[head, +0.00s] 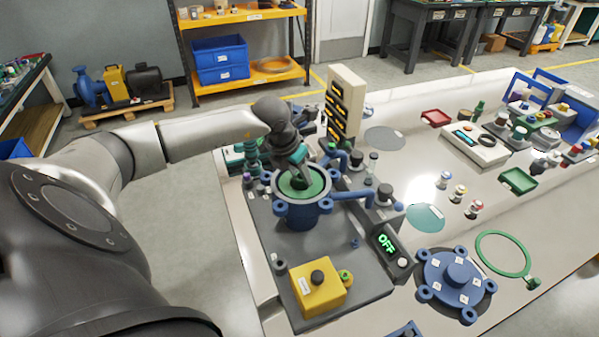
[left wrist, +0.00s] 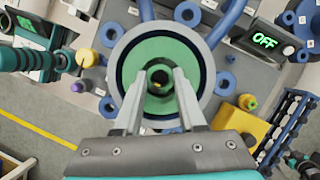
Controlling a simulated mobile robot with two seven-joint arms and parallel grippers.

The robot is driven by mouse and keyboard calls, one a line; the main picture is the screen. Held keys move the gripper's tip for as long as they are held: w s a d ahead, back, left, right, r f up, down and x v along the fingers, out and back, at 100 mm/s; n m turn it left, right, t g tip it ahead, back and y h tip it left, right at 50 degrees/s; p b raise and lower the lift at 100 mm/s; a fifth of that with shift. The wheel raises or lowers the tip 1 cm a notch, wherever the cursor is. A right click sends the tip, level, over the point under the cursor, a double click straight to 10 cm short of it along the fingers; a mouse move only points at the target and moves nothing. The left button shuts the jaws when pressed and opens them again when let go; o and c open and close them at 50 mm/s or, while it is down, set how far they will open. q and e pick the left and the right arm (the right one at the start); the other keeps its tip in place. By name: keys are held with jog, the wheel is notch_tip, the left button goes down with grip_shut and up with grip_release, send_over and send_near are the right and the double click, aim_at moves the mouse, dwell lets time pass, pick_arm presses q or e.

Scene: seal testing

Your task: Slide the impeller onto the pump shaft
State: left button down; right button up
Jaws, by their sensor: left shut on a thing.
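The green impeller (head: 312,188) sits inside the open mouth of the blue pump housing (head: 303,213). My left gripper (head: 299,178) reaches down into the housing from above and is shut on the impeller's central hub. In the left wrist view the impeller (left wrist: 160,50) is a green disc ringed by the housing's pale rim (left wrist: 119,58), and the gripper (left wrist: 160,82) has a finger on each side of the dark hub. The pump shaft is hidden or too small to make out, so I cannot tell how far the impeller is on it. My right gripper is out of view.
A yellow box with a black knob (head: 318,290) and an OFF display (head: 388,250) stand near the housing. A blue flanged cover (head: 455,280) and a green ring (head: 503,253) lie to the right. A tall beige tower (head: 345,100) stands behind.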

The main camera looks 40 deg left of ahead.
pick_arm(q)
jog(key=shift+f+b, duration=0.35)
jog(key=shift+b, duration=0.1)
dwell(0.6)
jog(key=shift+c, duration=2.4)
grip_release()
jog(key=shift+o, duration=0.4)
jog(key=shift+f, duration=0.1)
notch_tip(320, 180, up, 9)
jog(key=p, duration=0.6)
